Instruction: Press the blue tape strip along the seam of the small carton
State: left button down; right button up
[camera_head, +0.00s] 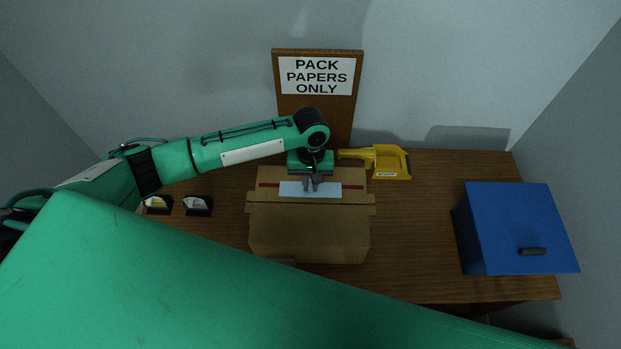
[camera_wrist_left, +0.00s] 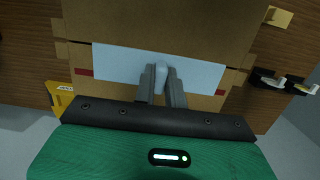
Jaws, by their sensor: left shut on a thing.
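The small carton (camera_head: 310,235) stands closed on the wooden table, below my left arm. A pale blue tape strip (camera_head: 292,189) lies across its top along a red line that shows at both ends. In the left wrist view the strip (camera_wrist_left: 112,62) spans much of the carton top (camera_wrist_left: 160,20). My left gripper (camera_head: 313,187) points down at the middle of the strip. Its fingers (camera_wrist_left: 162,72) are shut on a small pale piece at the strip's middle, which looks like part of the strip. The fingers hide that spot. My right gripper is not in view.
A yellow tool (camera_head: 388,161) lies behind the carton to the right. A blue box (camera_head: 510,215) with a dark handle stands at the right. Two small black holders (camera_head: 197,207) sit to the left. A sign board (camera_head: 316,75) stands at the back.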

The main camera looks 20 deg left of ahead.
aim_at(310, 205)
pick_arm(q)
jog(key=shift+s+f, duration=0.1)
jog(key=shift+f, duration=0.65)
notch_tip(310, 205, down, 2)
jog(key=shift+f+b, duration=0.25)
jog(key=shift+b, duration=0.2)
jog(key=shift+f, duration=1.35)
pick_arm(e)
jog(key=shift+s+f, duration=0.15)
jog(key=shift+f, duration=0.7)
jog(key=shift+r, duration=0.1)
pick_arm(q)
jog(key=shift+p, duration=0.35)
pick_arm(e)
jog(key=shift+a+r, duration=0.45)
pick_arm(q)
jog(key=shift+f, duration=0.15)
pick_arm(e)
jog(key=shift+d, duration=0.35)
pick_arm(q)
jog(key=shift+f, duration=0.45)
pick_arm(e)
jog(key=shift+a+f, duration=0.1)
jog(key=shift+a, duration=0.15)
